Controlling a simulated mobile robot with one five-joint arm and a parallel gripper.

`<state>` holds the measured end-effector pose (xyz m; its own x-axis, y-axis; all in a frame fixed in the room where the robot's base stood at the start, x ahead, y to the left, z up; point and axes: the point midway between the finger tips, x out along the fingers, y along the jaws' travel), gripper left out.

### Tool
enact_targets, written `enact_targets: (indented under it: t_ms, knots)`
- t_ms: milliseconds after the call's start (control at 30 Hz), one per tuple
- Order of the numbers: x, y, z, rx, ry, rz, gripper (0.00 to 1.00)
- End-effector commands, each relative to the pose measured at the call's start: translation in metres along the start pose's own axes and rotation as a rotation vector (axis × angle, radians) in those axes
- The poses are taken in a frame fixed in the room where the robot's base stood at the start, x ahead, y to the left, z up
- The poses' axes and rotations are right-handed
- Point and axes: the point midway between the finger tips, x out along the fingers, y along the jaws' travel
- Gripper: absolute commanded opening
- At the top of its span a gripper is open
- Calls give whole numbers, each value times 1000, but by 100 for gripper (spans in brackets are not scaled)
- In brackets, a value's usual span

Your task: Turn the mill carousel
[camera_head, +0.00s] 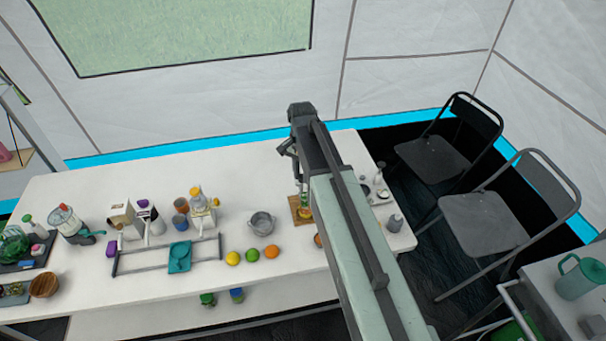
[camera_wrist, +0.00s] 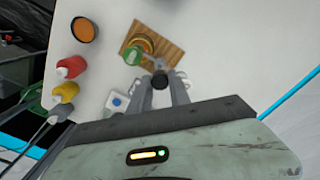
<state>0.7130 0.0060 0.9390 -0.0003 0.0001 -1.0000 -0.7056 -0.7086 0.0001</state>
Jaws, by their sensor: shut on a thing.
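The mill carousel (camera_wrist: 135,55) stands on a wooden board (camera_wrist: 172,49) in the wrist view, with a green part and an orange-brown round part. A pale arm reaches from it toward a dark round knob (camera_wrist: 159,80). My gripper (camera_wrist: 161,86) is shut on this knob, with a finger on each side. In the head view the carousel (camera_head: 305,210) and board (camera_head: 296,213) are partly hidden by my arm.
Red (camera_wrist: 70,67) and yellow (camera_wrist: 66,91) bottles and an orange-topped bowl (camera_wrist: 83,30) are left of the board in the wrist view. A grey pot (camera_head: 262,223) and several fruits stand left of it in the head view. The table's back strip is clear.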

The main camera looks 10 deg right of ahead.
Motion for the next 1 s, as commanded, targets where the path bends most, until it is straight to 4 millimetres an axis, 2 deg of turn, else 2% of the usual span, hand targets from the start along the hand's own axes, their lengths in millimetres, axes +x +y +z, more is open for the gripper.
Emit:
enact_targets:
  t_ms: [367,400,467,800,1000]
  knots:
    - [0,0,-1,3,2,-1,0]
    - [0,0,-1,3,2,-1,32]
    - [0,0,-1,2,2,-1,45]
    - [-2,0,0,2,1,0,45]
    - [-25,0,0,2,1,0,45]
